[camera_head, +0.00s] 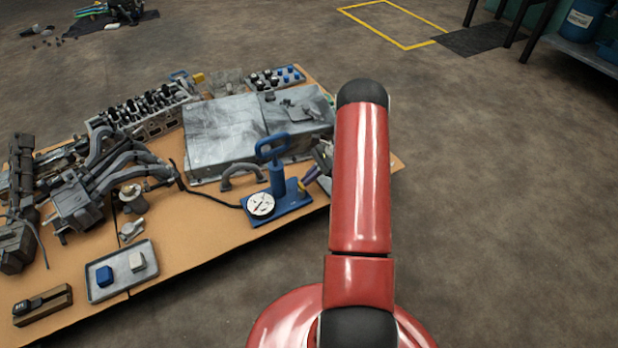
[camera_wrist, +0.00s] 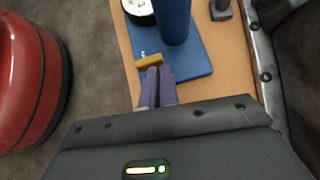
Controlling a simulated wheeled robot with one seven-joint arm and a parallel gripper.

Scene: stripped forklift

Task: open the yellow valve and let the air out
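The blue hand pump (camera_head: 278,178) stands upright on a blue base plate (camera_head: 292,203) at the table's front edge, with a round white gauge (camera_head: 261,204) at its left. The yellow valve (camera_head: 302,187) is a small bar low on the plate, and it also shows in the wrist view (camera_wrist: 149,61) beside the blue cylinder (camera_wrist: 174,20). My gripper (camera_wrist: 158,70) has purple fingers lying side by side, with almost no gap. Their tips are right at the yellow bar. I cannot tell whether they touch it. In the head view my red arm hides most of the gripper.
A grey metal case (camera_head: 222,130) lies behind the pump, and a dark hose (camera_head: 212,200) runs left from the gauge. A grey tray (camera_head: 118,292) with two small blocks and engine parts (camera_head: 80,205) fill the left side. The floor right of the table is clear.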

